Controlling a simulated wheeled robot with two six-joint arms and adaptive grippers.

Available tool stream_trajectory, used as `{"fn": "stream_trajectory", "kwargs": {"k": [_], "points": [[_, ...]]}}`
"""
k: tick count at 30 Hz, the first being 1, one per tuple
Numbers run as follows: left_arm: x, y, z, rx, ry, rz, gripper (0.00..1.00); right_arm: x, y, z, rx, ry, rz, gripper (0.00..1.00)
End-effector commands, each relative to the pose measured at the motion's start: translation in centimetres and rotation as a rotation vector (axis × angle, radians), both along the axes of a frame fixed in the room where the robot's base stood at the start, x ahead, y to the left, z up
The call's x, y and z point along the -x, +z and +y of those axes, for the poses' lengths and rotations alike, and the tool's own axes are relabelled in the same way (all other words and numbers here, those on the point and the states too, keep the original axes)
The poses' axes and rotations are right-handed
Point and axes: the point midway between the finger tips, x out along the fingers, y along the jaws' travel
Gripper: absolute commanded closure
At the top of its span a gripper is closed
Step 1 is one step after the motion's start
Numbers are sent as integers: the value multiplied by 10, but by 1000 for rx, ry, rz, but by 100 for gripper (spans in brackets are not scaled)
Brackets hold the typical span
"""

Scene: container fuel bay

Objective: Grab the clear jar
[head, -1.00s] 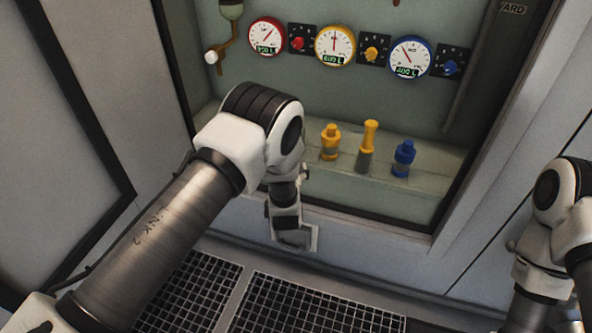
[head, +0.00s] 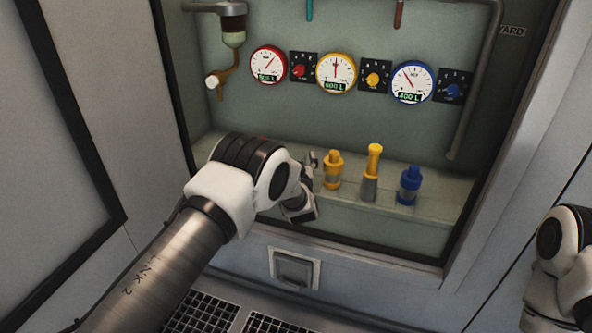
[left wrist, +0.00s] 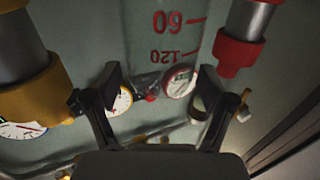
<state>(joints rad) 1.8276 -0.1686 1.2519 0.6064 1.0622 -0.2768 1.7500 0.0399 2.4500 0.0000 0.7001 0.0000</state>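In the left wrist view, which is upside down, a clear jar (left wrist: 182,30) with red "60" and "120" marks stands ahead of my left gripper (left wrist: 160,80). The gripper is open and empty, its two fingers spread wide; the jar shows beyond the fingertips. In the head view my left gripper (head: 310,172) is at the shelf's left part, mostly hidden behind my arm. That arm also hides the jar there. My right gripper is out of view.
A yellow-collared fitting (left wrist: 35,85) and a red-collared one (left wrist: 240,50) flank the jar. On the shelf (head: 430,212), a short yellow fitting (head: 333,168), a tall yellow one (head: 372,165) and a blue one (head: 409,185) stand right of my gripper. Gauges (head: 336,72) line the back wall.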

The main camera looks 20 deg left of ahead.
Motion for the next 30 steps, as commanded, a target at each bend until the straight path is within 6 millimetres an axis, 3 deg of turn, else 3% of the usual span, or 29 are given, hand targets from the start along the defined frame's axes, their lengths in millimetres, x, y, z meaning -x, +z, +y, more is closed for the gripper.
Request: {"fn": "stream_trajectory", "kwargs": {"k": [1, 3, 4, 16, 25, 30], "points": [[0, 0, 0, 0, 0, 0, 44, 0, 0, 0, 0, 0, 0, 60], [0, 0, 0, 0, 0, 0, 69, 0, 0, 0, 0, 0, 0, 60], [0, 0, 0, 0, 0, 0, 77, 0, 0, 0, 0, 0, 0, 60], [0, 4, 0, 0, 0, 0, 77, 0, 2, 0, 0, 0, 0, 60], [0, 39, 0, 0, 0, -1, 77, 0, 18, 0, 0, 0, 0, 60], [34, 42, -7, -3, -2, 5, 77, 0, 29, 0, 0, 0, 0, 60]]}}
